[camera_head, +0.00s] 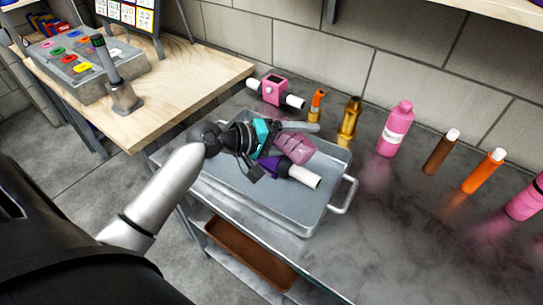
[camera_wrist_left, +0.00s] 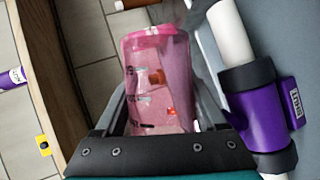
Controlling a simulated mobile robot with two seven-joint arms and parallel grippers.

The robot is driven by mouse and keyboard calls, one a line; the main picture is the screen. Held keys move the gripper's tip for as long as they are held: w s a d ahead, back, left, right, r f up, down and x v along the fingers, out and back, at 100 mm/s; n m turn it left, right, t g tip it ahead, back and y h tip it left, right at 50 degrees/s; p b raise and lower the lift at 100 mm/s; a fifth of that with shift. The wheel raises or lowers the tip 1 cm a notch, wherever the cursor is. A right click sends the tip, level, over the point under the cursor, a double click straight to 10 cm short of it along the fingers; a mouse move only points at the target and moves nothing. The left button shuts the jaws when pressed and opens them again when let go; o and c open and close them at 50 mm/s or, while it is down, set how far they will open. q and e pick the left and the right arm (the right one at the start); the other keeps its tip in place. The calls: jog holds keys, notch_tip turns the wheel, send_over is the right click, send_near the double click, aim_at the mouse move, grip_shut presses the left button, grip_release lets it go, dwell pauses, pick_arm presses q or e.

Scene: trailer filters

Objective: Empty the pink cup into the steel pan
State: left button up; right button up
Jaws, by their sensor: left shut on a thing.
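The pink cup (camera_head: 296,147) is see-through and is held over the steel pan (camera_head: 250,203), tilted well over in the head view. My left gripper (camera_head: 282,146) is shut on it, with a finger along each side. In the left wrist view the pink cup (camera_wrist_left: 160,60) sits between the fingers, and small brown and red patches show through its wall. I cannot tell whether they are inside it. A purple part with a white cylinder (camera_head: 304,175) lies in the pan close beside the cup; the purple part (camera_wrist_left: 262,112) also shows in the wrist view. My right gripper is out of view.
A pink device with white ends (camera_head: 275,91), an orange bottle (camera_head: 316,104), a gold bottle (camera_head: 350,118) and a pink bottle (camera_head: 395,130) stand behind the pan. A brown cylinder (camera_head: 440,152) and an orange one (camera_head: 482,172) stand right. The front right counter is clear.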

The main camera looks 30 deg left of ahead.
pick_arm(q)
jog(key=shift+w+a+r+n+t+h, duration=0.15)
jog(key=shift+a+r+n+h, duration=0.2)
jog(key=shift+r+n+h, duration=0.45)
jog(key=shift+w+a+r+n+t+h, duration=0.15)
jog(key=shift+a+r+n+h, duration=0.3)
jog(key=shift+n, duration=0.65)
dwell(2.4)
jog(key=shift+w+a+r+n+t+h, duration=0.1)
jog(key=shift+a+r+n+t+h, duration=0.15)
jog(key=shift+n, duration=0.4)
jog(key=shift+a+r+n+t+h, duration=0.1)
jog(key=shift+a+n+h, duration=0.1)
jog(key=shift+n+h, duration=0.3)
jog(key=shift+w+a+r+n+t+h, duration=0.15)
jog(key=shift+a+r+n+h, duration=0.1)
jog(key=shift+n, duration=0.5)
dwell(1.8)
